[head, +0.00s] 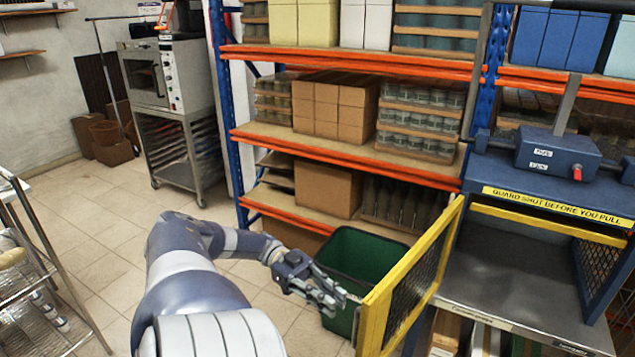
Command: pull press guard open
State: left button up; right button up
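The blue press (555,150) stands at the right, with a sign reading "GUARD SHUT BEFORE YOU PULL". Its guard (415,280) is a yellow frame with dark mesh. The guard stands swung outward at the left side of the press, so the front opening and grey bed (505,275) are exposed. My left gripper (336,298) is just left of the guard's outer edge, in front of the green bin. Its fingers are apart and nothing shows between them. I see no contact with the guard. My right gripper is out of view.
A green bin (365,257) stands on the floor behind my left gripper, close to the guard. Orange shelves (345,150) with boxes and jars line the back. A wire rack (40,290) is at the left, an oven (165,80) behind. Tiled floor between is clear.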

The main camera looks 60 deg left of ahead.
pick_arm(q)
jog(key=shift+v, duration=2)
